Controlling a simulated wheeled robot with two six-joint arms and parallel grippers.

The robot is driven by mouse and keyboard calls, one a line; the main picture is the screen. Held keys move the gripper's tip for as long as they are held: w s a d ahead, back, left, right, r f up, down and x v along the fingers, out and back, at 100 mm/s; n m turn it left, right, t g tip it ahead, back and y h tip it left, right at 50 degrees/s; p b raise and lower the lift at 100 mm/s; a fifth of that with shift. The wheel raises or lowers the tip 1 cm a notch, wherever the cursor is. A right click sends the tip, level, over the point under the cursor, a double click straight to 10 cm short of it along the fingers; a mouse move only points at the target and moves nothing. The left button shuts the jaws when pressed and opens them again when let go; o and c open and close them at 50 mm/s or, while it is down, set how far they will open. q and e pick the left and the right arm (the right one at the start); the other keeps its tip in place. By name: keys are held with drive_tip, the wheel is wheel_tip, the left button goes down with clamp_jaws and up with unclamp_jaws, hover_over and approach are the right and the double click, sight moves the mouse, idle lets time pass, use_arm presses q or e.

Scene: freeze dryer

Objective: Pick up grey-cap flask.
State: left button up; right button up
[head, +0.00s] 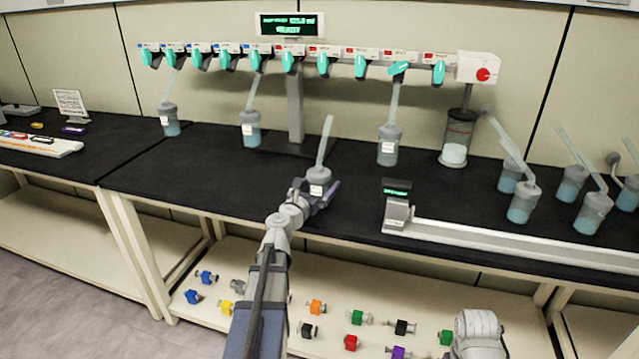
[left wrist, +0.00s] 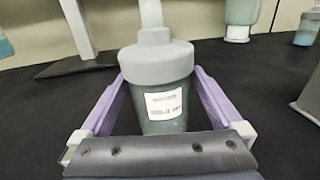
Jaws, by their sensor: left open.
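A flask with a grey cap (head: 318,175) stands upright on the black bench, with a pale tube rising from its top. In the left wrist view the grey-cap flask (left wrist: 157,65) fills the middle, with a white label facing me. My left gripper (head: 318,194) is open around it, and in the left wrist view one purple finger of the gripper (left wrist: 158,88) lies on each side of the flask. I cannot tell whether the fingers touch it. The flask's base is hidden behind the gripper body. My right gripper is not in view.
Similar flasks (head: 251,130) stand along the bench back and right. A manifold with teal valves (head: 290,62) runs above, on a grey post (head: 295,105). A small display unit (head: 397,205) and a long white rail (head: 520,245) lie to the right. Coloured parts sit on the lower shelf (head: 270,265).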

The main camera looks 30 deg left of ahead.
use_arm(q)
drive_tip(key=shift+w+a, duration=0.15)
drive_tip(key=shift+w, duration=1.05)
drive_tip(key=shift+s, duration=0.1)
drive_tip(key=shift+c, duration=0.4)
clamp_jaws()
